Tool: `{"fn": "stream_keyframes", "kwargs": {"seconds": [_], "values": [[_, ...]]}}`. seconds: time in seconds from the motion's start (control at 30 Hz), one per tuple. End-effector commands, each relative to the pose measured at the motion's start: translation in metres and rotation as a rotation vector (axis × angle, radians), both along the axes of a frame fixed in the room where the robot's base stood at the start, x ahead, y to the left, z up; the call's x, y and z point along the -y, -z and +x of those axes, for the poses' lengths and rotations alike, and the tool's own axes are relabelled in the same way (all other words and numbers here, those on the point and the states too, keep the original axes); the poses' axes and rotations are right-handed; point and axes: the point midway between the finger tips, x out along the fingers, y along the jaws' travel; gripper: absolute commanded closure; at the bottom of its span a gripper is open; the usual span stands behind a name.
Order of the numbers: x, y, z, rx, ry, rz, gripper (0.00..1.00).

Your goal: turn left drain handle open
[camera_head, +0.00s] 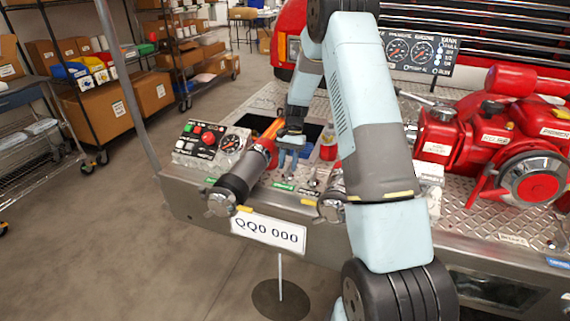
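My gripper (288,160) points down over the bumper deck, just right of a black hose nozzle (238,180) with a red and orange rear part. Below the fingertips, a green label (284,187) sits on the front edge of the bumper. Another green label (225,181) lies to the left, partly behind the nozzle. I cannot make out the left drain handle clearly; it may be hidden by the gripper or nozzle.
A control panel (212,142) with a red button and gauge stands left of the nozzle. My arm covers the deck's middle. A red pump (500,135) fills the right side. A licence plate (268,232) hangs in front. The floor (130,240) at left is clear.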

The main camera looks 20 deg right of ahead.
Motion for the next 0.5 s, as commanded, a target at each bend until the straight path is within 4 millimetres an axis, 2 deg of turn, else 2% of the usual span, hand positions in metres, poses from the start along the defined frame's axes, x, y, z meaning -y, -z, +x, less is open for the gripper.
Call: {"fn": "stream_keyframes", "kwargs": {"seconds": [0.27, 0.37, 0.5], "values": [[0.002, -0.005, 0.002, 0.0, 0.001, 0.0, 0.62], [0.004, -0.016, 0.006, 0.001, 0.001, -0.001, 0.62], [0.01, -0.039, 0.015, 0.003, 0.0, -0.001, 0.62]]}}
